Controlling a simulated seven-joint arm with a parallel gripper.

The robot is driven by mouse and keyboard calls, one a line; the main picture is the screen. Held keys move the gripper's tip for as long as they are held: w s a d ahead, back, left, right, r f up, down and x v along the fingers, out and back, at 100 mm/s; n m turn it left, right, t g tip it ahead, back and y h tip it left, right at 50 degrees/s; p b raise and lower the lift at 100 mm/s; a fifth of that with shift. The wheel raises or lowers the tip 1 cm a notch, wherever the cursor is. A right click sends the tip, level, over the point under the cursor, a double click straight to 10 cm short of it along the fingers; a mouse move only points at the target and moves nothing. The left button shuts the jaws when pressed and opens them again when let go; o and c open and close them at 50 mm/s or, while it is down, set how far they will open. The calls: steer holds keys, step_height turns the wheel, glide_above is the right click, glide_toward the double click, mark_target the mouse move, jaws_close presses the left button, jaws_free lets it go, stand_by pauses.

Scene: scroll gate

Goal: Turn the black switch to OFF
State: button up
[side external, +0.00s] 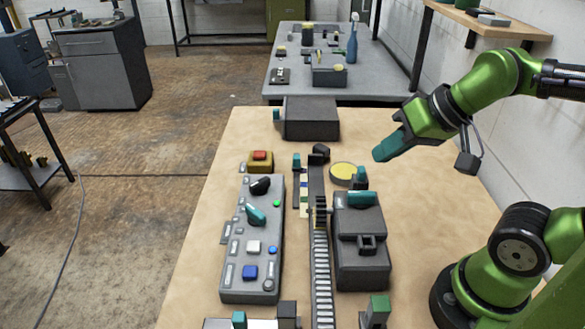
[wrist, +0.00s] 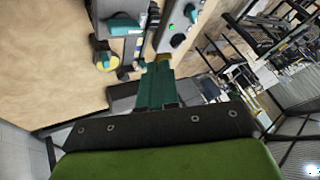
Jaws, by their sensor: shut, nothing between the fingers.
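The black switch (side external: 260,186) is a rotary knob near the far end of the grey control panel (side external: 236,285) in the side external view. A green light (side external: 277,203) is beside it. The knob also shows in the wrist view (wrist: 178,40), near the top. Its OFF marking is too small to read. My gripper (side external: 380,154) has teal fingers, is shut and empty, and hangs in the air to the right of the panel, well apart from the switch. The fingers also show in the wrist view (wrist: 157,70).
The panel also holds a teal knob (side external: 256,214), a white button (side external: 253,247) and a blue button (side external: 249,272). A red button on a yellow box (side external: 260,161) stands behind it. A toothed rack (side external: 321,270) and a dark grey box (side external: 360,265) stand right of the panel. Bare wood lies further right.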

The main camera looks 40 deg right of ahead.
steer(key=shift+o, duration=1.1)
steer(key=shift+f, duration=0.15)
steer(key=o, duration=0.5)
steer(key=shift+w+a+f+g, duration=0.15)
steer(key=shift+w+f+g, duration=0.2)
steer(key=shift+w, duration=0.2)
steer(key=shift+w+a+f+g, duration=0.1)
steer(key=shift+w+f+g, duration=0.2)
steer(key=shift+w, duration=0.2)
steer(key=w+a+n+g, duration=0.1)
steer(key=w+n, duration=0.1)
steer(key=w, duration=0.1)
steer(key=w+a+n, duration=0.1)
steer(key=w+n, duration=0.1)
steer(key=w, duration=0.2)
steer(key=w+a+n+g, duration=0.1)
steer(key=w, duration=0.3)
steer(key=shift+r+n+g+h, duration=0.25)
steer(key=shift+n+g+h, duration=0.1)
steer(key=shift+n+h, duration=0.05)
steer(key=n+g+h, duration=0.1)
steer(key=n+g, duration=0.2)
steer(key=n, duration=1.3)
glide_above(260, 181)
steer(key=f, duration=0.1)
step_height(260, 181, down, 17)
steer(key=shift+r, duration=0.1)
steer(key=shift+c, duration=0.2)
jaws_close()
